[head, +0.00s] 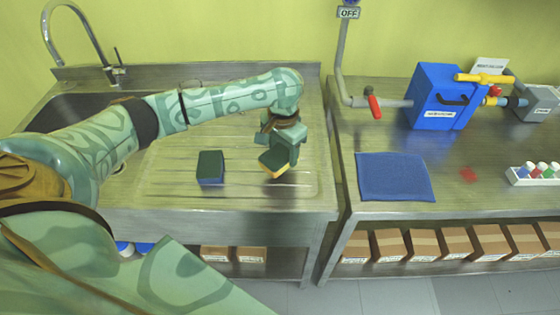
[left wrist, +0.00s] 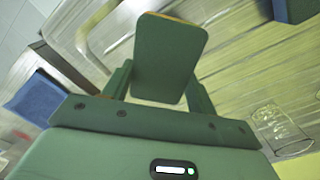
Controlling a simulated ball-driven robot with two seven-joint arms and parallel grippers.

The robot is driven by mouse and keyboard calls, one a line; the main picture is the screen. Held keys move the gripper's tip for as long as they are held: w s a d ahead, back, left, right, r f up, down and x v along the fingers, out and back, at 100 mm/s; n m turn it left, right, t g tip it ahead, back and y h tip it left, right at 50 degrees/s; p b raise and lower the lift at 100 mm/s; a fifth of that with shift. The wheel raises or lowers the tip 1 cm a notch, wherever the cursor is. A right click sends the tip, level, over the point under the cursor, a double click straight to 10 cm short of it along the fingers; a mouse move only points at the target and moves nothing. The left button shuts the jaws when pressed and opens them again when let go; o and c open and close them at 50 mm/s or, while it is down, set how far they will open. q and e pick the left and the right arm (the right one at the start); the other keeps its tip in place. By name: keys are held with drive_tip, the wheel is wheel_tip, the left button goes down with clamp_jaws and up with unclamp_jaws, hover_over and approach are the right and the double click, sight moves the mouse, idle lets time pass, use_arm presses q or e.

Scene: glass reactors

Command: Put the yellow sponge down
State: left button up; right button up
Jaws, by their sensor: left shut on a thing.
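The yellow sponge (head: 275,164), with a dark green top and a yellow lower edge, is held over the right part of the sink's ribbed drainboard (head: 248,190). My left gripper (head: 280,148) is shut on it. In the left wrist view the sponge (left wrist: 170,60) sits between the two fingers, its green face toward the camera and yellow along its edge. I cannot tell whether its underside touches the drainboard. My right gripper is not in view.
A blue sponge with a dark green top (head: 210,168) lies on the drainboard to the left. A clear glass (left wrist: 278,128) shows in the left wrist view. A blue mat (head: 395,177), blue pump (head: 438,97) and vial rack (head: 535,175) are on the right bench, across a gap.

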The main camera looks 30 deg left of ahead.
sight(279, 159)
use_arm(q)
drive_tip(key=f+b, duration=0.1)
drive_tip(key=f, duration=0.1)
drive_tip(key=a+f+b, duration=0.1)
drive_tip(key=f, duration=0.1)
drive_tip(key=shift+f+b, duration=0.3)
drive_tip(key=shift+f, duration=0.1)
drive_tip(key=shift+r, duration=0.25)
drive_tip(key=shift+f, duration=0.1)
drive_tip(key=o, duration=0.9)
drive_tip(key=shift+o, duration=0.2)
drive_tip(key=shift+r, duration=0.2)
wheel_tip(279, 159, up, 12)
drive_tip(key=p, duration=0.6)
drive_tip(key=shift+f, duration=0.1)
